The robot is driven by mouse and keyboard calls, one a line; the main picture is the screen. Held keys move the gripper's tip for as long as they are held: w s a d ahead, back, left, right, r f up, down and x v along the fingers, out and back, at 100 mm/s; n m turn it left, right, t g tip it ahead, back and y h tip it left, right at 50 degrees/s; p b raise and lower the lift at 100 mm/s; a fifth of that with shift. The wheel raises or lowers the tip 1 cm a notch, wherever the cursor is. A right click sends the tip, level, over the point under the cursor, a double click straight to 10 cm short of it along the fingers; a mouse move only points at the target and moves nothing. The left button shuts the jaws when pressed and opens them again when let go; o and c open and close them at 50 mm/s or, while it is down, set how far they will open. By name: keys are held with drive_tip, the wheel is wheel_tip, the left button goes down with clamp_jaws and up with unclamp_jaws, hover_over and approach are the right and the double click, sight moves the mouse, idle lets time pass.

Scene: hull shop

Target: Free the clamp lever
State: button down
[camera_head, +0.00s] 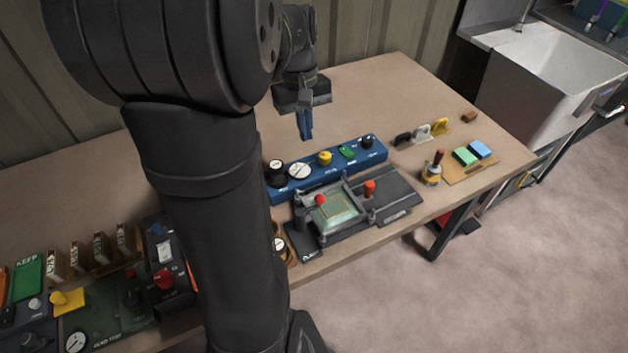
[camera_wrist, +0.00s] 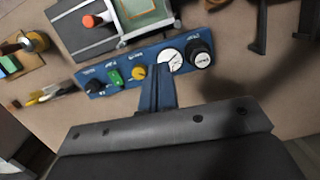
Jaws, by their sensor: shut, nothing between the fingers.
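A dark grey fixture (camera_head: 395,195) lies near the table's front edge. Its grey frame holds a green board (camera_head: 340,207). A red knob (camera_head: 320,199) sits at the board's left corner, and an orange-red upright handle (camera_head: 369,187) stands to its right. I cannot tell which of these is the clamp lever. The orange handle (camera_wrist: 90,20) also shows at the wrist view's top, with part of the board (camera_wrist: 140,12). My gripper (camera_head: 306,136) points down with its blue fingers together and empty, behind the blue panel. The fingers (camera_wrist: 156,72) reach near the panel's gauge in the wrist view.
A blue panel (camera_head: 330,176) with knobs and a white gauge (camera_head: 299,171) stands behind the fixture. To the right are a yellow-based lever (camera_head: 432,167), coloured blocks (camera_head: 480,149) and small handles (camera_head: 421,132). Control boxes crowd the left.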

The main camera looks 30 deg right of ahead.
drive_tip(key=shift+s+a+r+n, duration=0.15)
drive_tip(key=shift+s+a+r, duration=0.15)
drive_tip(key=shift+r, duration=0.15)
drive_tip(key=shift+s+a+r+n, duration=0.2)
drive_tip(key=shift+a+r, duration=0.1)
drive_tip(key=shift+r, duration=0.15)
drive_tip(key=s+f, duration=0.5)
drive_tip(key=f, duration=0.6)
drive_tip(key=shift+s, duration=0.4)
